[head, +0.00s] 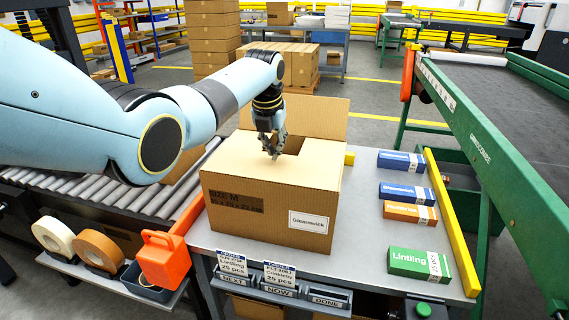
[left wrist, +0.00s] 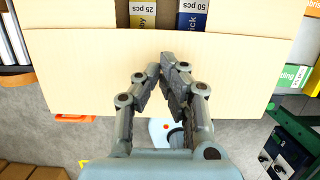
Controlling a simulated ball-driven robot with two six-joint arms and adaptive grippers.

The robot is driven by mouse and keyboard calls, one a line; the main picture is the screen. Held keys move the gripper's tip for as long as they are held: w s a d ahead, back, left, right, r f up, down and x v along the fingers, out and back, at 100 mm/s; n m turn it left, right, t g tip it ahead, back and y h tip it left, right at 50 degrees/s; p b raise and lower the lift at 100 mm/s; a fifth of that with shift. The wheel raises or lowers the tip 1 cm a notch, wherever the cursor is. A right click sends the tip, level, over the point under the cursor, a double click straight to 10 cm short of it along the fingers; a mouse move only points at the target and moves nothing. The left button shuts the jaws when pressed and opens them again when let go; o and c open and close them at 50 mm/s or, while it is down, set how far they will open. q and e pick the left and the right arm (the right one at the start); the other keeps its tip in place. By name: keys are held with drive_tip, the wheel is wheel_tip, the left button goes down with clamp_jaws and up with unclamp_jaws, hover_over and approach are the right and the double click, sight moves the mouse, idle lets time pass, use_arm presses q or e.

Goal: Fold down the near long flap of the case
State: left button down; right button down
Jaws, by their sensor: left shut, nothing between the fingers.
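The cardboard case (head: 262,222) stands on the grey table. Its far long flap (head: 318,115) stands up. The near long flap (head: 255,172) lies inward over the near part of the opening, close to flat; I cannot tell its exact angle. It fills the middle of the left wrist view (left wrist: 85,75). The short side flaps appear folded in, with a gap between them. My left gripper (head: 274,154) points down over the near flap, shut and empty; it also shows in the left wrist view (left wrist: 160,75). I cannot tell if its tips touch the flap. My right gripper is out of view.
Product boxes (left wrist: 193,17) show inside the case. Blue boxes (head: 402,162), an orange box (head: 409,214) and a green box (head: 419,263) lie to the right, before a yellow rail (head: 450,225).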

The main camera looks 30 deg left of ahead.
use_arm(q)
drive_tip(key=shift+w+f, duration=0.15)
drive_tip(key=shift+f, duration=0.25)
drive_tip(key=shift+r, duration=0.2)
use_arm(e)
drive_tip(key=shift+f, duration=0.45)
use_arm(q)
drive_tip(key=shift+r, duration=0.1)
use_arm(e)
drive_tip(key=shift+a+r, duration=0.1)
